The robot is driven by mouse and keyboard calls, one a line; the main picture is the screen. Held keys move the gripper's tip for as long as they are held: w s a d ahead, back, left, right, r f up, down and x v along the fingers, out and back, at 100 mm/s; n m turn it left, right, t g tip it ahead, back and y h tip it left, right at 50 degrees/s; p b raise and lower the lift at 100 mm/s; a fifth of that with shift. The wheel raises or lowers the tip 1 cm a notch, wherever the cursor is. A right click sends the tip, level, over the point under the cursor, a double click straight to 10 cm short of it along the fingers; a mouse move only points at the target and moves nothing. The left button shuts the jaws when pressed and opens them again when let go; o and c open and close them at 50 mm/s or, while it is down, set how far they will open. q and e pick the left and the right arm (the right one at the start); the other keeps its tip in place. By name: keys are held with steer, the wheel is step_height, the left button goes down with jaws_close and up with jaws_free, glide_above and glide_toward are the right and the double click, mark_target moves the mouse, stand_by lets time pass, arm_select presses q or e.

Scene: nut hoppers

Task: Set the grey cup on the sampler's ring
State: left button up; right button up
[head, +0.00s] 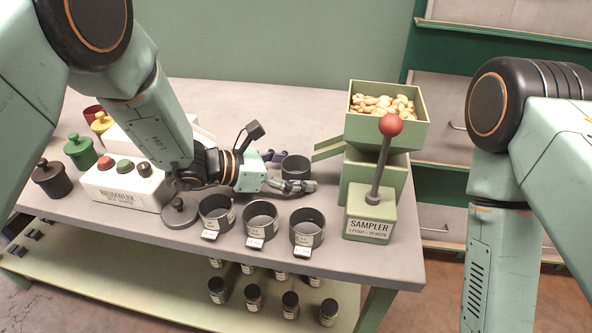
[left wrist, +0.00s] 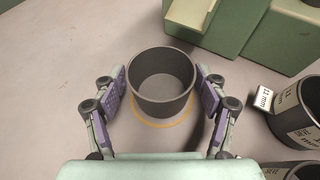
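The dark grey cup (head: 296,167) stands upright and empty beside the green sampler (head: 370,215). In the left wrist view the cup (left wrist: 161,92) is over an orange ring (left wrist: 160,124) marked on the table, whose near arc shows below it. My left gripper (head: 291,181) reaches in low from the left. In the left wrist view its two fingers (left wrist: 160,88) flank the cup, with a small gap on each side, so it is open around the cup. The cup's base looks down on the table within the ring. My right gripper is out of view.
Three labelled dark cups (head: 262,220) stand in a row along the front edge. A dark lid (head: 180,212) lies left of them. A white button box (head: 125,180) and coloured lidded pots (head: 80,152) stand farther left. The sampler's red-knobbed lever (head: 385,150) stands up.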

arm_select(q)
steer(key=shift+d+r, duration=0.1)
steer(key=shift+r, duration=0.05)
steer(key=shift+a+r, duration=0.2)
steer(key=shift+a, duration=0.05)
steer(key=p+v, duration=0.2)
steer(key=v, duration=0.8)
steer(key=shift+s, duration=0.1)
steer(key=shift+p+v, duration=0.35)
steer(key=shift+v, duration=0.4)
steer(key=shift+s, duration=0.1)
